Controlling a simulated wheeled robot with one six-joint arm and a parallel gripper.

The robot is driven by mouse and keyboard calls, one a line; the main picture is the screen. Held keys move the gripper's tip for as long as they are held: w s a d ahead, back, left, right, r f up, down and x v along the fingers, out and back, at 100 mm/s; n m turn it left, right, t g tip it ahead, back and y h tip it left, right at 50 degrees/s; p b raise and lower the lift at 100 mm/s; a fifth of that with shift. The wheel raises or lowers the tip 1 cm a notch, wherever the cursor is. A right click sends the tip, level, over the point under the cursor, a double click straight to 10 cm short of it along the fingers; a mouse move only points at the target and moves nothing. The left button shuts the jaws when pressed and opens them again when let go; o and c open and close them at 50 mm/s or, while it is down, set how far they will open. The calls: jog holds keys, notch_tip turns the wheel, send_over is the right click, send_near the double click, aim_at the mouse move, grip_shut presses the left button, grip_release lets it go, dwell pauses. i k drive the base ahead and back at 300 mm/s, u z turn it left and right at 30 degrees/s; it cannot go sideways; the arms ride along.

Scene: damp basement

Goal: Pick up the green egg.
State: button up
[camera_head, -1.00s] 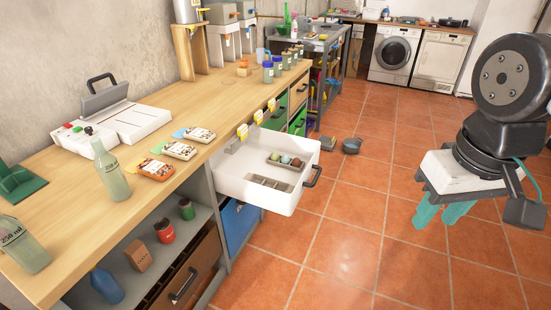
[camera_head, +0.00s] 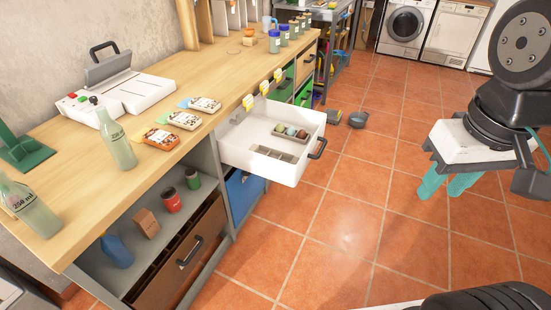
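Several small eggs lie in a grey-brown tray (camera_head: 275,153) inside an open white drawer (camera_head: 266,173) under the wooden workbench. A green egg (camera_head: 291,131) sits in the tray's back compartment, between a dark egg (camera_head: 281,128) on its left and a reddish-brown egg (camera_head: 302,134) on its right. The eggs are small here, so their colours are hard to tell exactly. My gripper (camera_head: 446,187) hangs at the right over the floor, well apart from the drawer. Its two teal fingers point down with a gap between them and nothing in it.
The wooden workbench (camera_head: 150,75) runs along the left wall with bottles, packets and a white device on it. The drawer's dark handle (camera_head: 318,149) sticks out toward the aisle. A grey pot (camera_head: 358,119) stands on the floor behind. The tiled floor between drawer and gripper is clear.

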aim_at(280, 129)
jog(key=k, duration=1.1)
jog(key=u, duration=0.5)
jog(key=i, duration=1.1)
jog(key=u, duration=0.8)
jog(key=i, duration=0.5)
jog(key=z, duration=0.75)
jog(key=i, duration=0.55)
jog(key=z, duration=0.6)
jog(key=i, duration=0.8)
jog(key=z, duration=0.2)
